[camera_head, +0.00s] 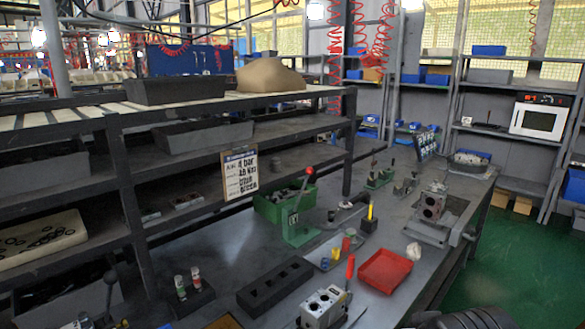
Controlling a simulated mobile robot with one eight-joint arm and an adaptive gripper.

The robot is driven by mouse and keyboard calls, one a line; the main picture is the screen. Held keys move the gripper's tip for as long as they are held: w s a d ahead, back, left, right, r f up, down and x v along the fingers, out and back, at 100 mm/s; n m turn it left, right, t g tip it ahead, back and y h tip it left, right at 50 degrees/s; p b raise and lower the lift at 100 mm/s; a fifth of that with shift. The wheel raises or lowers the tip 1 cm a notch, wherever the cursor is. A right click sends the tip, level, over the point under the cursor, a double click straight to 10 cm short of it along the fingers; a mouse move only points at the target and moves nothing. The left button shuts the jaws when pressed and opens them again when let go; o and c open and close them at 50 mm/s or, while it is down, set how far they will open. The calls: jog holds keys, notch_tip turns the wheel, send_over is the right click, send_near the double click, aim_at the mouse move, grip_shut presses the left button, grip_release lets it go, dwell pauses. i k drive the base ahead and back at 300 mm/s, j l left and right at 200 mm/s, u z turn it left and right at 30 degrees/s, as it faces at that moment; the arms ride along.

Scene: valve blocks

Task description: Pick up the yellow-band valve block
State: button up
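I cannot clearly make out a yellow band on any valve block. A silver metal block with round holes (325,307) sits on the bench at the bottom centre, beside a red-handled lever. Another metal block with round bores (432,207) sits on a fixture farther back at right. A dark block with a yellow upright piece (369,222) stands between them. My gripper is not clearly in view; only a dark rounded part shows at the bottom right edge.
A red tray (386,271) lies on the bench right of centre. A black slotted holder (275,288) and a stand with small banded cylinders (187,295) lie to the left. A green lever press (300,220) stands by a green bin (272,206). Shelving rises at left; green floor is clear at right.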

aim_at(324, 308)
jog(key=i+u, duration=0.15)
jog(key=u, duration=0.3)
jog(key=i+u, duration=0.15)
jog(key=u, duration=0.3)
jog(key=i+u, duration=0.15)
jog(key=u, duration=0.3)
